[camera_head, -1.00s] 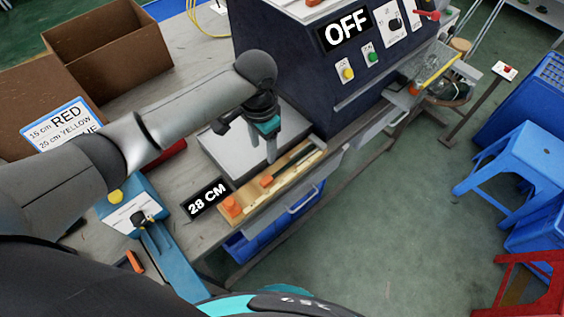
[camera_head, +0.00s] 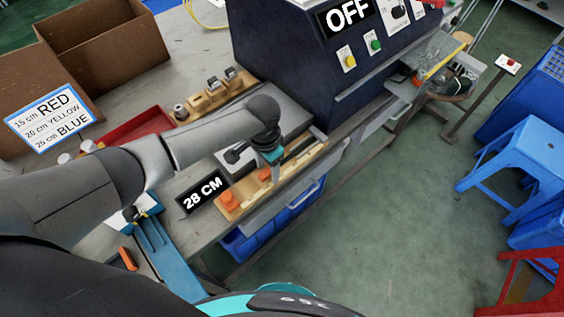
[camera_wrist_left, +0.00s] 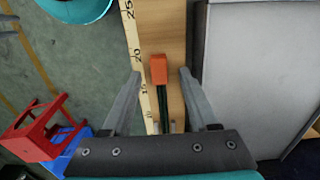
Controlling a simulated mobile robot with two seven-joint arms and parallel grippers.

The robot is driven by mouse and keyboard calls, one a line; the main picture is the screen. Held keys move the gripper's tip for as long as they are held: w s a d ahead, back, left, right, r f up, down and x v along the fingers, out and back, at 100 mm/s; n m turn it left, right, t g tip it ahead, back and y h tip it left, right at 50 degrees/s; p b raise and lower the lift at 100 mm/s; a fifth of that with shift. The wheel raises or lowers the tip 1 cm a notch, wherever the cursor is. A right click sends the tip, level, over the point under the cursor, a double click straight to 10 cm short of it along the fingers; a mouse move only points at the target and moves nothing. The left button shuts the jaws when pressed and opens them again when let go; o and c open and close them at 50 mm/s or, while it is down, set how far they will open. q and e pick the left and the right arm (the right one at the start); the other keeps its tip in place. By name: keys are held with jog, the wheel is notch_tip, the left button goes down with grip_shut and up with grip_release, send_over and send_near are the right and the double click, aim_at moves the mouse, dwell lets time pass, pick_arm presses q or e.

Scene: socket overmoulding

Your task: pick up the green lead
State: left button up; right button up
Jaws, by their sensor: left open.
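The green lead (camera_wrist_left: 163,103) shows in the left wrist view as thin dark green wires behind an orange end block (camera_wrist_left: 158,70). It lies along a wooden measuring board (camera_wrist_left: 165,25) with a numbered scale. My left gripper (camera_wrist_left: 160,73) is open, with one finger on each side of the lead and no contact visible. The lead's far end is hidden below the gripper body. In the head view my left gripper (camera_head: 274,170) points down over the board (camera_head: 283,183), close to the orange block (camera_head: 265,174). My right gripper is not in view.
A second orange block (camera_head: 229,200) sits at the board's near end, beside the "28 CM" sign (camera_head: 202,191). The dark machine marked OFF (camera_head: 300,55) stands behind. A wooden block with metal parts (camera_head: 210,97) and a red tray (camera_head: 140,127) lie left of it.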

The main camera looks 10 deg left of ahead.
pick_arm(q)
grip_shut()
dwell(0.4)
